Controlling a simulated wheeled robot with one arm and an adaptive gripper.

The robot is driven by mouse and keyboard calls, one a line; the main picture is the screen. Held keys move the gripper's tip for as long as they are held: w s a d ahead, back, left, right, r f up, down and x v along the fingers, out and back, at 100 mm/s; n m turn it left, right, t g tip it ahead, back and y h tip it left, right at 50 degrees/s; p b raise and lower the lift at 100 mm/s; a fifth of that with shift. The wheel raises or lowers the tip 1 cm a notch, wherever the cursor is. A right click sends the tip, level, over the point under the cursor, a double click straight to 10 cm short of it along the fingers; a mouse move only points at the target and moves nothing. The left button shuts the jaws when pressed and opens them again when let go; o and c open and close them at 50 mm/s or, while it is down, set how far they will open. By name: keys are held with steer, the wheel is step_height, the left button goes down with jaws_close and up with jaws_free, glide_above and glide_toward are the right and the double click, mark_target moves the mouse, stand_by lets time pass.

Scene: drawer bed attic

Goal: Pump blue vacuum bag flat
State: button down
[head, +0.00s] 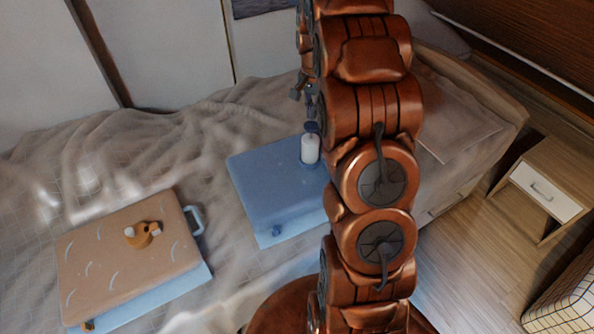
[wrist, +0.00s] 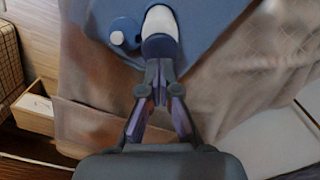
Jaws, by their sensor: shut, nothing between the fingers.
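The blue vacuum bag (head: 262,185) lies on the bed as a thick block, partly hidden behind my arm. A white pump (head: 310,149) with a dark blue top stands upright on it. In the wrist view I see the bag (wrist: 218,12), the white pump body (wrist: 160,22) and its dark blue top (wrist: 160,47). My gripper (head: 311,108) is shut and empty, its fingertips right above the pump top. In the wrist view the fingertips (wrist: 160,82) meet beside that top; I cannot tell whether they touch it. A round blue valve piece with a pale knob (wrist: 119,38) sits beside the pump.
A tan patterned block (head: 105,265) with an orange-brown item (head: 143,234) on it lies on the bed at left, over a light blue layer. A grey-blue handle (head: 194,220) sticks out beside it. A nightstand (head: 545,178) and a checked basket (head: 568,305) stand at right.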

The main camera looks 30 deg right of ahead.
mark_target(311, 125)
steer(key=shift+f, duration=0.15)
steer(key=shift+f+b, duration=0.5)
steer(key=shift+f, duration=0.85)
steer(key=shift+f, duration=0.1)
steer(key=shift+f+b, duration=0.7)
steer(key=shift+f, duration=1.2)
steer(key=shift+r, duration=0.1)
steer(key=shift+r+p, duration=0.55)
steer(key=shift+r, duration=2.35)
steer(key=shift+f, duration=0.15)
